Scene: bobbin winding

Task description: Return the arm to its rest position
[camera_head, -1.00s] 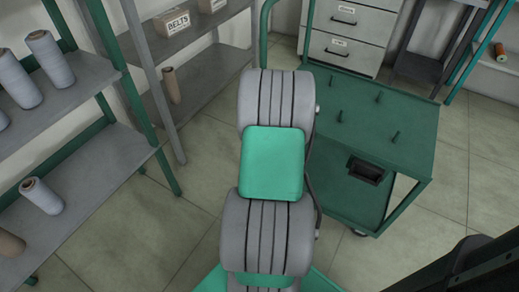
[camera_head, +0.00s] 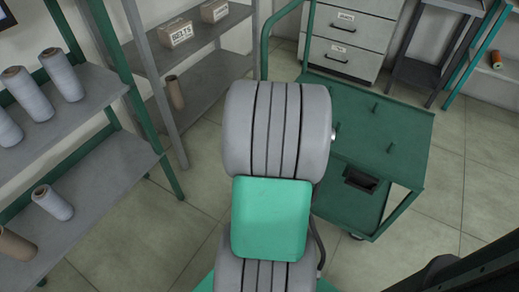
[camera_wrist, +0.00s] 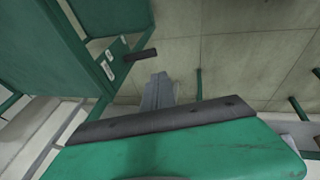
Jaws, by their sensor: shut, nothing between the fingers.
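In the head view my grey and green arm is folded upright in the middle of the picture, in front of the green cart. My gripper does not show there. In the wrist view my gripper (camera_wrist: 158,90) shows as two narrow grey fingers side by side beyond a green part with a dark edge. The fingers are shut and empty, with pale floor tiles behind them.
A green cart (camera_head: 400,125) with several upright pegs stands right of my arm. Shelves (camera_head: 105,180) with grey bobbins (camera_head: 67,84) are at the left. Boxes (camera_head: 175,33) sit on a rear shelf. A drawer cabinet (camera_head: 345,45) is behind.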

